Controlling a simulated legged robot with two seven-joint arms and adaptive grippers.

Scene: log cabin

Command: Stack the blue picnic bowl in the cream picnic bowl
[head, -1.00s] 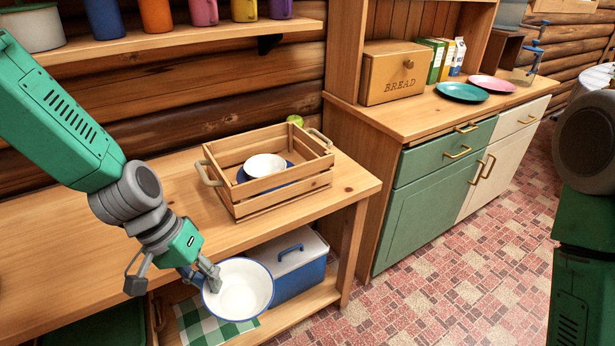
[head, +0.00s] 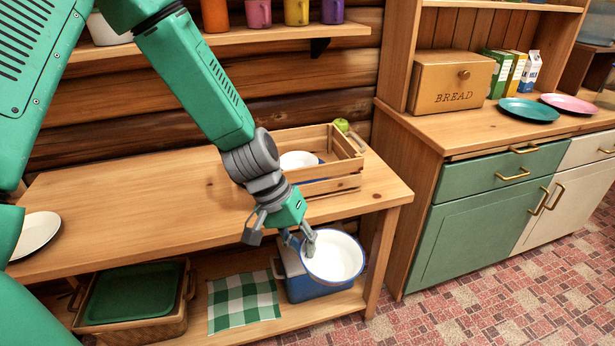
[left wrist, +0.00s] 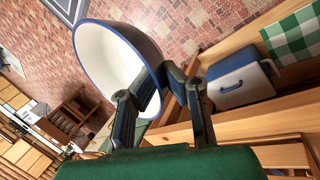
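My right gripper is not in view.
A blue and white cooler (head: 318,290), a checked cloth (head: 243,303) and a basket (head: 135,300) are on the lower shelf. A white plate (head: 36,232) lies on the bench (head: 130,205) at left. A green apple (head: 342,124) is behind the crate. The bench middle is clear.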

